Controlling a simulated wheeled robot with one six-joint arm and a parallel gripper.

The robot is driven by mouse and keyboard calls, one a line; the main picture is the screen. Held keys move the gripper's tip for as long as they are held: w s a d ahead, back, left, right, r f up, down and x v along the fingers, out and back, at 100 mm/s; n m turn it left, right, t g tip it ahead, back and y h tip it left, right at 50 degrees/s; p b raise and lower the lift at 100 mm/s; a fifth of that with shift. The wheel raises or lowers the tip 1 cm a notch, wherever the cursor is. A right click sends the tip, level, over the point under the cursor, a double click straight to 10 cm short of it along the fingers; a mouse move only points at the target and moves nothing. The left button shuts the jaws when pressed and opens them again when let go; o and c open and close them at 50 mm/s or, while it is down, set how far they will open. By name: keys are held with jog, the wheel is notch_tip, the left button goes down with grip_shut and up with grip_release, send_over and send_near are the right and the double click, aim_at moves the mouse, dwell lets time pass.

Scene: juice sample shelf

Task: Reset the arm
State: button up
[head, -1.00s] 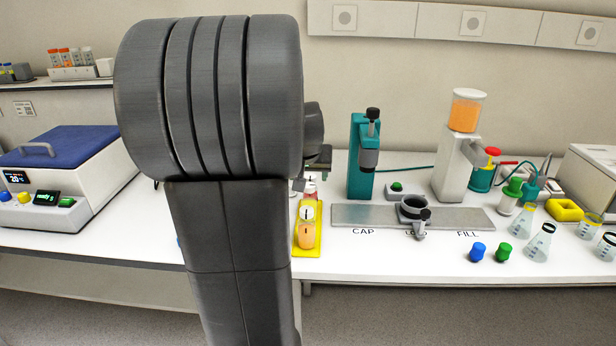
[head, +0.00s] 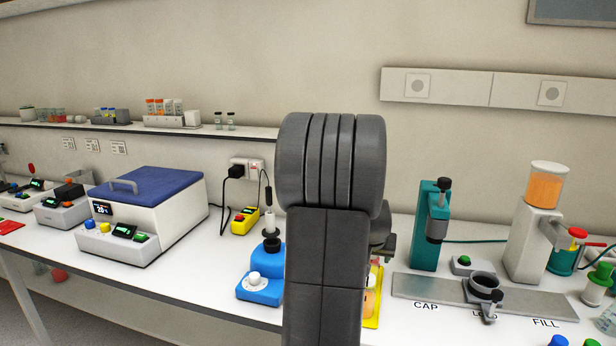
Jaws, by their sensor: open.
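My own arm stands upright in the middle of the head view, a dark grey column with a ribbed, rounded top. It hides most of my gripper (head: 386,243); only a dark edge of the wrist and gripper shows to the right of the arm, above the bench. Nothing is seen held in it. Just below that edge, an orange sample bottle (head: 369,301) stands on a yellow tray (head: 376,318), both partly hidden by my arm.
Right of my arm are a teal capping press (head: 426,240), a metal plate (head: 448,299) with a holder (head: 484,288), and a juice dispenser (head: 536,232). Left are a blue device (head: 262,289), a yellow box (head: 244,221), and a blue-lidded machine (head: 150,215). A shelf (head: 230,132) runs behind.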

jog(key=x, duration=0.2)
jog(key=shift+f, duration=0.25)
jog(key=shift+w+r, duration=0.1)
jog(key=shift+r, duration=0.95)
jog(key=shift+f, duration=0.1)
